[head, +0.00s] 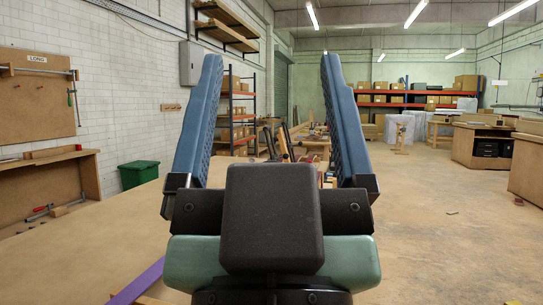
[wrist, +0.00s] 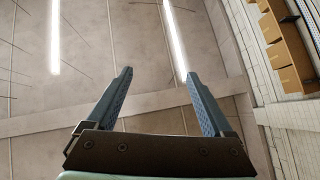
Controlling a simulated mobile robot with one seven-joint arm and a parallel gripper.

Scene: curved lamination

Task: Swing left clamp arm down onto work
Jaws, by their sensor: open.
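My gripper (head: 271,60) fills the middle of the head view. Its two blue ridged fingers point up and stand wide apart, with nothing between them. The wrist view also shows the gripper (wrist: 160,73) open and empty, against the ceiling and its strip lights. I cannot make out the left clamp arm or the work in either view. My gripper and wrist hide much of what lies straight ahead. A purple strip (head: 140,284) shows at the lower left, partly cut off, and I cannot tell what it belongs to.
A broad brown tabletop (head: 90,240) spreads at the left. A green bin (head: 138,174) stands beyond it by the white wall. Long tools or clamps show small between my fingers, partly hidden. Open floor (head: 440,215) lies at the right, with workbenches (head: 481,146) farther back.

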